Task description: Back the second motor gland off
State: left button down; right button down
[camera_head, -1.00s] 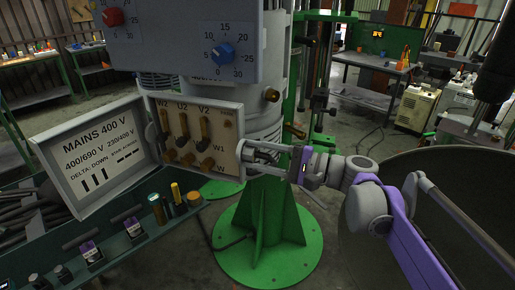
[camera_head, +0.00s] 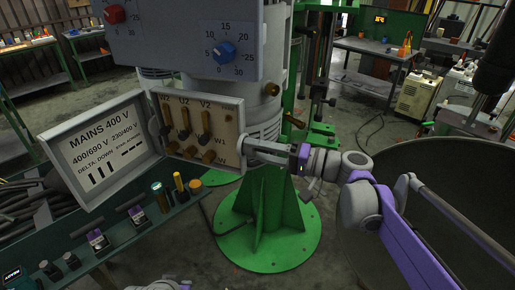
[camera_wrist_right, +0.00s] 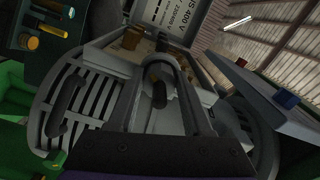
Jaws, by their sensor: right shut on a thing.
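The open motor terminal box (camera_head: 238,112) is on the side of the grey motor, with brass and dark terminal parts inside. My right gripper (camera_head: 252,147) reaches in from the right to the box's lower right side. In the right wrist view its fingers are closed around a short dark cylinder with a brass-coloured end (camera_wrist_right: 159,92), which looks like the gland. The gland is hidden by the fingers in the head view, and its thread is not clear. Grey parts at the bottom edge (camera_head: 163,284) may be my left gripper; its fingers cannot be made out.
The open cover (camera_head: 100,150) with the mains label hangs left of the box. A dark green tray (camera_head: 150,236) holds several small parts below. The control panel with red and blue knobs (camera_head: 225,52) overhangs the box. A green pedestal (camera_head: 262,245) stands below.

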dwell(0.5)
jog(key=shift+c, duration=1.6)
grip_release()
pick_arm(q)
jog(key=shift+s+f+b, duration=0.3)
jog(key=shift+f+b, duration=0.05)
jog(key=shift+f, duration=0.15)
jog(key=shift+s+f+b, duration=0.3)
jog(key=shift+f+b, duration=0.05)
jog(key=shift+f, duration=0.15)
pick_arm(e)
jog(key=v, duration=1)
jog(key=shift+d, duration=0.4)
jog(key=shift+s, duration=0.1)
